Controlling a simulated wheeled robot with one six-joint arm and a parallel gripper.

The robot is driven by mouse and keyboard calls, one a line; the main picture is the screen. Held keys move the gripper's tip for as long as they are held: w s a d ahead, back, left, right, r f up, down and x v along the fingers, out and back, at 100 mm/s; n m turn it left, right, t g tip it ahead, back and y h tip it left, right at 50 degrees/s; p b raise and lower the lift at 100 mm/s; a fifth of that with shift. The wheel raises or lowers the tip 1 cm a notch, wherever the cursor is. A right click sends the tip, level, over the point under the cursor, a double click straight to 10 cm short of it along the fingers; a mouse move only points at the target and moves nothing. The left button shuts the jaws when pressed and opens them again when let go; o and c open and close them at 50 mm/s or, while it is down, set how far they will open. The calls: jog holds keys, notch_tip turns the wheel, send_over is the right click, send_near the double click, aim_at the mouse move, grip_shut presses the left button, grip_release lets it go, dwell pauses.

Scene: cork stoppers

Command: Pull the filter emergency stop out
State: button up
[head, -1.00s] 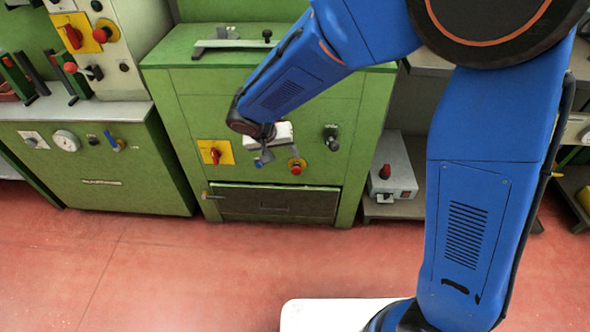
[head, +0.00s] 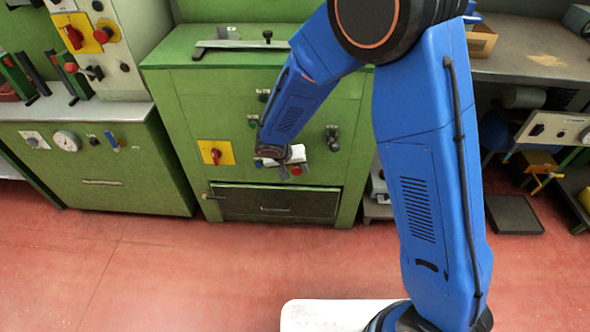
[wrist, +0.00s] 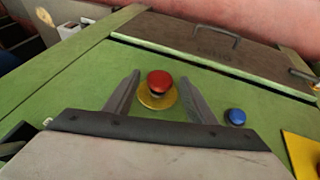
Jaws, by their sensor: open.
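A red mushroom button (wrist: 159,80) on a yellow round collar sits on the green cabinet front in the wrist view. It also shows in the head view (head: 296,170), low on the middle green cabinet, partly beside my gripper. My gripper (wrist: 160,76) is open, with one finger on each side of the button in the picture. The button appears between the fingers, and I see no clear contact. In the head view my gripper (head: 284,164) is close to the cabinet front at the button. I cannot read any label naming the button.
A blue button (wrist: 235,117) is just right of the fingers in the wrist view. A red rotary switch on a yellow plate (head: 215,153) is left of my gripper. A drawer (head: 278,203) lies below. Another red button (head: 101,36) is on the left panel.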

grip_shut()
jog(key=shift+s, duration=0.7)
grip_release()
jog(key=shift+r, duration=0.1)
jog(key=v, duration=1.7)
jog(key=shift+s, duration=0.15)
